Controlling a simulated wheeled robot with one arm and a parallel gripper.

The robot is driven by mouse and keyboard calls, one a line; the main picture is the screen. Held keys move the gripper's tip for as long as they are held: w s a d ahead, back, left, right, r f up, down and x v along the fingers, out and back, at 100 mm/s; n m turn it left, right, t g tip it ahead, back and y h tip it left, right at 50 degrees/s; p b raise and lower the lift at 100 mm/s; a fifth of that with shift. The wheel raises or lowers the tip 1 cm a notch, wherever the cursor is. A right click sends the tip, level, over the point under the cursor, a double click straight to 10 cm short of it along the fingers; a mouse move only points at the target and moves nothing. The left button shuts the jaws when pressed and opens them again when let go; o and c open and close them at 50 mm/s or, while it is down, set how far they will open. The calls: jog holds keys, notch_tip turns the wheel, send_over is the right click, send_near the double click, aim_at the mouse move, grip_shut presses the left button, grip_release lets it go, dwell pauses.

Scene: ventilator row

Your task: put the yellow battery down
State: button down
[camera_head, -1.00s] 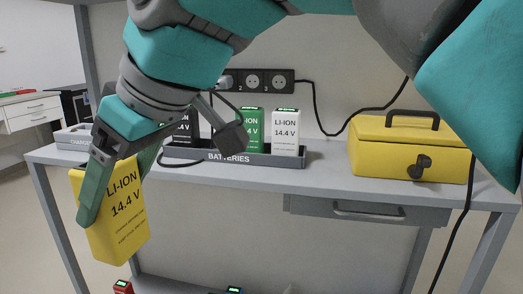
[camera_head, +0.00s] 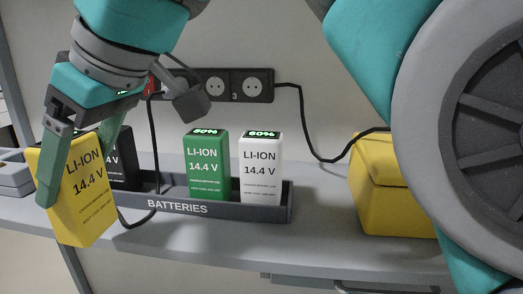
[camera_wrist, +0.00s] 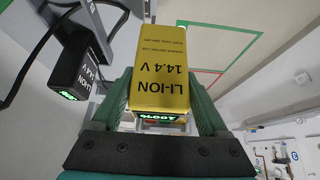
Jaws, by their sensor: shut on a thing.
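The yellow battery (camera_head: 82,200), marked LI-ION 14.4 V, hangs tilted at the left in the head view. My gripper (camera_head: 78,165) is shut on its upper part, with a green finger on each side. In the wrist view the yellow battery (camera_wrist: 162,75) fills the space between my fingers, and its lit display reads 100%. In the head view the battery overlaps the front of the bench, left of the grey BATTERIES tray (camera_head: 250,212). I cannot tell its exact height over the bench top.
The tray holds a black battery (camera_head: 123,165) at left, a green battery (camera_head: 206,170) and a white battery (camera_head: 261,170). A gap shows between black and green, crossed by a cable. A socket strip (camera_head: 232,86) is behind. A yellow case (camera_head: 385,195) stands right. A charger (camera_head: 12,175) is far left.

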jog(key=shift+w+d+f+p, duration=0.25)
jog(key=shift+w+f, duration=0.35)
jog(key=shift+w, duration=1.85)
jog(key=shift+w+d+f+p, duration=0.2)
jog(key=shift+w+f, duration=0.35)
jog(key=shift+w, duration=1.95)
jog(key=shift+w+d+f+p, duration=0.25)
jog(key=shift+w+f, duration=0.35)
jog(key=shift+w, duration=1.85)
jog(key=shift+f, duration=0.2)
grip_release()
